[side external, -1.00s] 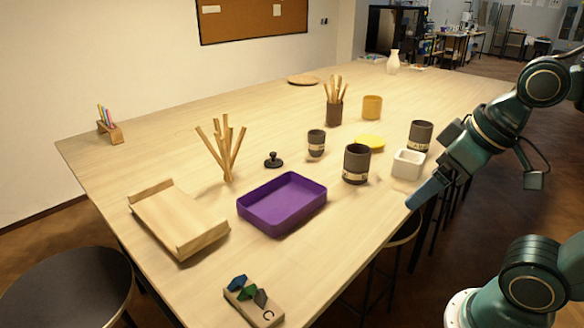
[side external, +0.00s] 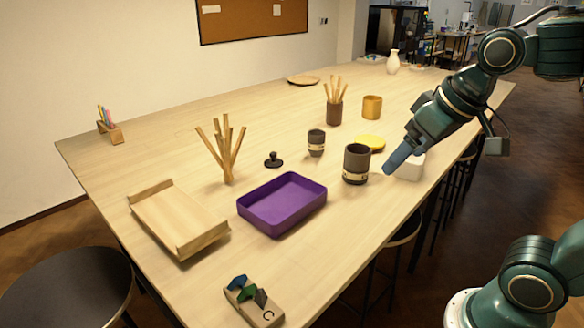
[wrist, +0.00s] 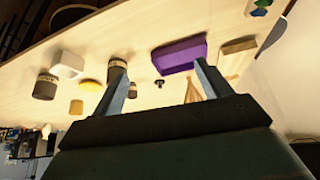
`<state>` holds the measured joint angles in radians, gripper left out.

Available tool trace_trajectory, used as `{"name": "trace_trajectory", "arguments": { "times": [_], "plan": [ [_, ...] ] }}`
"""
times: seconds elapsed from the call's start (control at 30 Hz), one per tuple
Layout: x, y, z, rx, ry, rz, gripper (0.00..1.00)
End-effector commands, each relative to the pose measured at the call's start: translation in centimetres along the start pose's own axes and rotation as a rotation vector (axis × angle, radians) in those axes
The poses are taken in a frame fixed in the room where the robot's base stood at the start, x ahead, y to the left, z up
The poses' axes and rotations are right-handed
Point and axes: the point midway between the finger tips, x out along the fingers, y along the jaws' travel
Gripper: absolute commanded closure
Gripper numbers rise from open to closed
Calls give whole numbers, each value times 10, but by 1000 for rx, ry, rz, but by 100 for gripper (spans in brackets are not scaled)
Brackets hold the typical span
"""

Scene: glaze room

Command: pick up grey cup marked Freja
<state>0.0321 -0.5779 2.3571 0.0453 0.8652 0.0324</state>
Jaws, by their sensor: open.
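Dark grey cups with pale lettered bands stand on the table; I cannot read which says Freja. A large one (side external: 356,163) stands at the table's middle right, and in the wrist view (wrist: 117,68) my finger partly covers it. A smaller one (side external: 316,142) stands behind it to the left, and shows between my fingers in the wrist view (wrist: 132,90). A third cup (wrist: 45,87) is at the left of the wrist view; my arm hides it in the side view. My gripper (side external: 391,167) is open and empty, above the table, right of the large cup.
A white square pot (side external: 412,168) is partly behind my gripper. A yellow disc (side external: 370,142), ochre cup (side external: 372,107), stick holder (side external: 335,112), black stamp (side external: 273,159) and purple tray (side external: 283,228) stand around. The table's front left holds a wooden board (side external: 180,218).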

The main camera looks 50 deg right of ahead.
Motion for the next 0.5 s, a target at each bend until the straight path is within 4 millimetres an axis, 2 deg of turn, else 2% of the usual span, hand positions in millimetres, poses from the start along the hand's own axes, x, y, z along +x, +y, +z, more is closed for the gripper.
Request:
{"name": "trace_trajectory", "arguments": {
  "times": [0.1,0.27,0.5],
  "plan": [
    [7,7,-32,49,0,24,23],
    [19,18,-73,116,4,58,23],
    [45,39,-131,213,15,111,23]
  ]
}}
